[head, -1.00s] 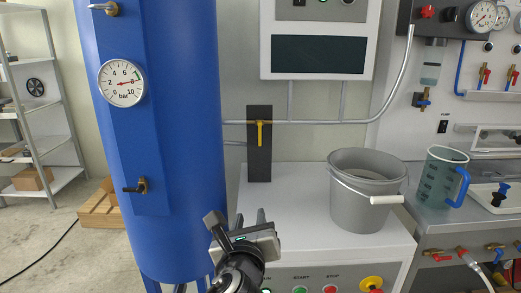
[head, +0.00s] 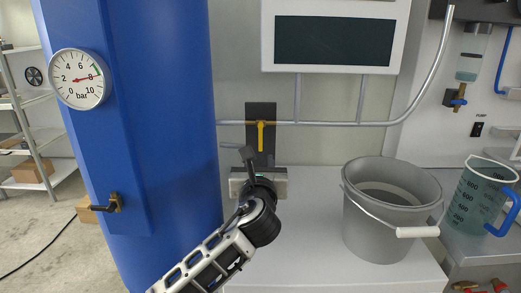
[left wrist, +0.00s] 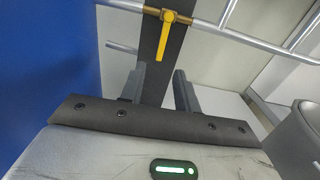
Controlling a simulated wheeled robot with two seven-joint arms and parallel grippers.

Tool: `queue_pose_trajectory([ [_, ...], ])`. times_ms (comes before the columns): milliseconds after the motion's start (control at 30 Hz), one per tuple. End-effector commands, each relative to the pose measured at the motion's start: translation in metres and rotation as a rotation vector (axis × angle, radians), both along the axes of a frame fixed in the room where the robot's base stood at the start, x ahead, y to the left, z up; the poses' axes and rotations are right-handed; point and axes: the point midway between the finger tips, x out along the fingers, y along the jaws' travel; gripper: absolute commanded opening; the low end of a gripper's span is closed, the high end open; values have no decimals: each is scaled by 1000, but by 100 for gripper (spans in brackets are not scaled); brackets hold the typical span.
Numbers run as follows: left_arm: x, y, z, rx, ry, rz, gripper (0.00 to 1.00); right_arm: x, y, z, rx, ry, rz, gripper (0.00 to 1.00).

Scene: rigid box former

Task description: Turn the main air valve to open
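The main air valve has a yellow handle (head: 261,136) on a pipe in front of a dark upright plate (head: 262,108). The handle hangs downward, across the level pipe. In the left wrist view the yellow handle (left wrist: 167,34) is beyond the fingertips, with a clear gap. My left gripper (left wrist: 161,82) is open and empty, its two grey fingers apart below the handle. In the head view its fingers are mostly hidden behind the wrist. My right gripper is not in view.
A blue tank (head: 140,120) with a pressure gauge (head: 78,78) stands close on the left. A grey bucket (head: 372,236) and a measuring jug (head: 470,200) are on the right. The pipe (head: 330,123) runs along the wall below a panel (head: 333,42).

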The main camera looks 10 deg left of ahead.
Motion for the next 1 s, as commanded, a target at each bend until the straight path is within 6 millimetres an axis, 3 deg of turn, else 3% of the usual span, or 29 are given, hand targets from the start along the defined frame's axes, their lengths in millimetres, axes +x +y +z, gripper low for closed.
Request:
queue_pose_trajectory([
  [100, 26, 6, 0, -2, 0, 2, 32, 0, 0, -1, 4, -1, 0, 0],
  [333, 61, 12, 0, -1, 0, 1, 32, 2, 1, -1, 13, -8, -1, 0],
  [500, 72, 14, 0, -2, 0, 0, 32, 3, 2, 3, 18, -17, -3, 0],
  [800, 74, 15, 0, -2, 0, -1, 32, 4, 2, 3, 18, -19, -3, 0],
  [900, 74, 15, 0, -2, 0, -1, 4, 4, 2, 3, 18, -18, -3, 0],
  [1000, 74, 15, 0, -1, 0, -1, 0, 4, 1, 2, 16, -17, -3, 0],
])
